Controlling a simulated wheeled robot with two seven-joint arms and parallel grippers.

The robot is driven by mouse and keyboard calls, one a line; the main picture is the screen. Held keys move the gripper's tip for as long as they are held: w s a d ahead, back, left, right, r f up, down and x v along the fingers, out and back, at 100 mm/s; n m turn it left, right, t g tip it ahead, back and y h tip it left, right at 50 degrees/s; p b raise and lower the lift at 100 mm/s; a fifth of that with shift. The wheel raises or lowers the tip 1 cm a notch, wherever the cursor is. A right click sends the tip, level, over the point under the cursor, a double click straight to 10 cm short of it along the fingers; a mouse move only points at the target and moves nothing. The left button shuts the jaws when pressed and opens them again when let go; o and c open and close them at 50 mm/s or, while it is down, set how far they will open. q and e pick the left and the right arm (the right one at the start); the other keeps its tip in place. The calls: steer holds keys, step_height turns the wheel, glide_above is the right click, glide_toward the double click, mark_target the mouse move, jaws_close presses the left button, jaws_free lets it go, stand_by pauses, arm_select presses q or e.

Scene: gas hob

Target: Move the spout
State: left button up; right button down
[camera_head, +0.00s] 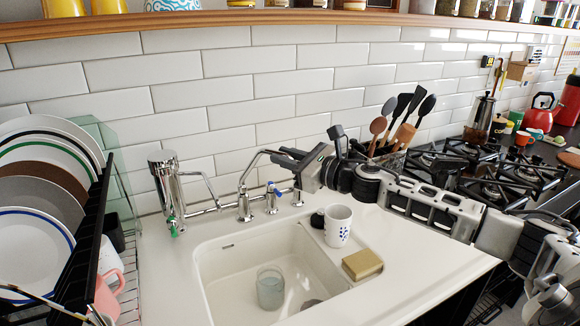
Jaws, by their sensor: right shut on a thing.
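The chrome spout (249,170) rises from the bridge tap behind the sink and bends to the right at its top. My right gripper (284,158) comes in from the right, above the tap, and is shut on the end part of the spout. The fingers hide that end. The tap body (271,200) has a small blue-marked handle and stands on the back ledge of the white sink (217,247).
A second chrome tap (168,190) with its own spout stands to the left. A white mug (338,225) and a sponge (362,264) sit right of the basin; a glass (270,288) is inside it. A plate rack (88,240) stands left, the gas hob (480,175) right.

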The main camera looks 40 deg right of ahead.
steer(key=shift+w+d+n+y+b, duration=0.15)
steer(key=shift+d+n+y+b, duration=0.2)
steer(key=shift+y, duration=0.25)
steer(key=shift+g, duration=0.3)
steer(key=c, duration=1.3)
jaws_free()
steer(key=shift+c, duration=0.2)
steer(key=shift+s+d+f, duration=0.15)
steer(key=shift+s+d, duration=0.05)
steer(key=shift+s, duration=0.2)
steer(key=b+v, duration=0.1)
steer(key=v, duration=1.4)
